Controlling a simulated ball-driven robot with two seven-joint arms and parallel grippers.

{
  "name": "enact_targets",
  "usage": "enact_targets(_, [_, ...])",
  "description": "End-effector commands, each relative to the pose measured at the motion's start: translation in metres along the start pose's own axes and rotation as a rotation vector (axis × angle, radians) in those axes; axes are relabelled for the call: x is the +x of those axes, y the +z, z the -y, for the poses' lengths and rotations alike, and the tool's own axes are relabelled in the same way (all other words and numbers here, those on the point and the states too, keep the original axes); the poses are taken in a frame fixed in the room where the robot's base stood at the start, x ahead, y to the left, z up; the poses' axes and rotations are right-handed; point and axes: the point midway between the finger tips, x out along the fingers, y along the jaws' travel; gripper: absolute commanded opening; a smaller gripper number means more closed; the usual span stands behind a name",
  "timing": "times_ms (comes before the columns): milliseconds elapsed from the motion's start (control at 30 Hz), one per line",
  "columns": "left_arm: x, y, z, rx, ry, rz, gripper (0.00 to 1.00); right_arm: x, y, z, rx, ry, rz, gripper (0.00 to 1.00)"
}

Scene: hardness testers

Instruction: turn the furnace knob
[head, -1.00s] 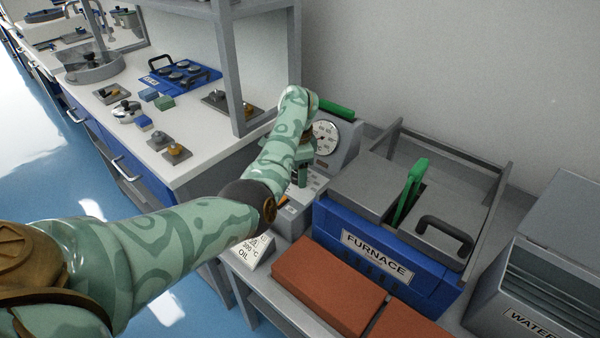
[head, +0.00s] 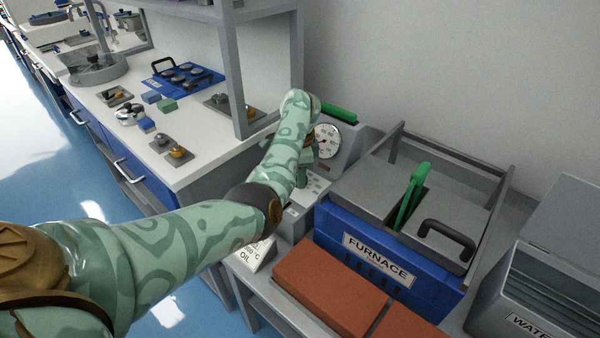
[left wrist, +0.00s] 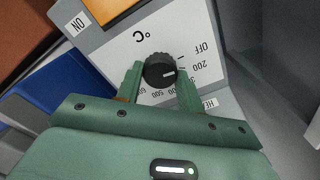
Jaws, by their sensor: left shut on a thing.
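The furnace knob (left wrist: 160,71) is a round black dial with a pale pointer line, in the left wrist view. It sits on a white scale plate (left wrist: 200,40) marked °C, OFF, 200 and 500. My left gripper (left wrist: 160,82) has its two green fingers on either side of the knob and is shut on it. In the head view my left gripper (head: 303,170) is at the grey control unit, and my arm hides the knob there. The blue furnace (head: 385,265) stands to the right of it. My right gripper is not in view.
A gauge dial (head: 326,141) is just behind my gripper. Brick-red blocks (head: 325,290) lie in front of the furnace. A grey water tank (head: 545,265) stands at the right. An OIL sign (head: 250,256) is beside my forearm.

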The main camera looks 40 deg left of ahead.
Motion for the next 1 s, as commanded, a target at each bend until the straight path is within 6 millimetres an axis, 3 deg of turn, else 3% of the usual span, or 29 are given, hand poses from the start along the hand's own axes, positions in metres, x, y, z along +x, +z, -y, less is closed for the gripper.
enact_targets(700, [-0.0009,-0.0004,-0.0009,0.638,0.0,-0.001,0.15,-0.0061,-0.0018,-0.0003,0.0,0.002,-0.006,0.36])
enact_targets(1000, [-0.0005,0.0003,-0.0008,0.827,0.0,0.0,0.15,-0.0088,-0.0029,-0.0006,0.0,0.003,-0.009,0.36])
